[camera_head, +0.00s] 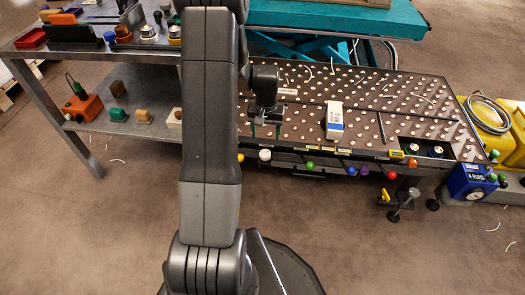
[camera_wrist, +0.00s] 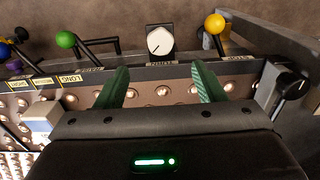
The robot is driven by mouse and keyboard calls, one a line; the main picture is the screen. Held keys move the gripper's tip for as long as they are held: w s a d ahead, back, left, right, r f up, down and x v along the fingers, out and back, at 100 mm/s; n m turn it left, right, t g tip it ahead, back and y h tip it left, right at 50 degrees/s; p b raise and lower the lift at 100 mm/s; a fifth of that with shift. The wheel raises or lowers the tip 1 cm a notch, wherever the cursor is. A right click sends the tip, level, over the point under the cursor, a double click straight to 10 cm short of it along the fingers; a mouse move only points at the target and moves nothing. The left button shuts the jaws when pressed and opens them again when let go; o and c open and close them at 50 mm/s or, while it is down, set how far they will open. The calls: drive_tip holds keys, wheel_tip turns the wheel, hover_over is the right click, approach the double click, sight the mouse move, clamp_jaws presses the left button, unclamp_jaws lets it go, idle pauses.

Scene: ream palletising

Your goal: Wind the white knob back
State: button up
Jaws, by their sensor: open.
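The white knob (camera_wrist: 160,41) is a round white dial with a dark pointer line, set in a dark housing on the table's front edge. It shows small and pale in the head view (camera_head: 265,155). My gripper (camera_wrist: 160,78) is open, with two green fingers spread apart and nothing between them. In the wrist view the knob lies just beyond the fingertips, about midway between them, and they look apart from it. In the head view my gripper (camera_head: 265,130) hangs over the table's front part, behind the knob.
A yellow ball lever (camera_wrist: 215,23) and a green ball lever (camera_wrist: 65,39) flank the knob. A black knob (camera_wrist: 292,84) sits at the right. A white-and-blue ream (camera_head: 334,120) lies on the studded table (camera_head: 400,110). A grey bench (camera_head: 120,62) with small items stands left.

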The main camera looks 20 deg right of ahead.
sight(265, 153)
wheel_tip(265, 153, down, 10)
drive_tip(key=b, duration=0.3)
drive_tip(key=shift+f, duration=0.1)
drive_tip(key=c, duration=1)
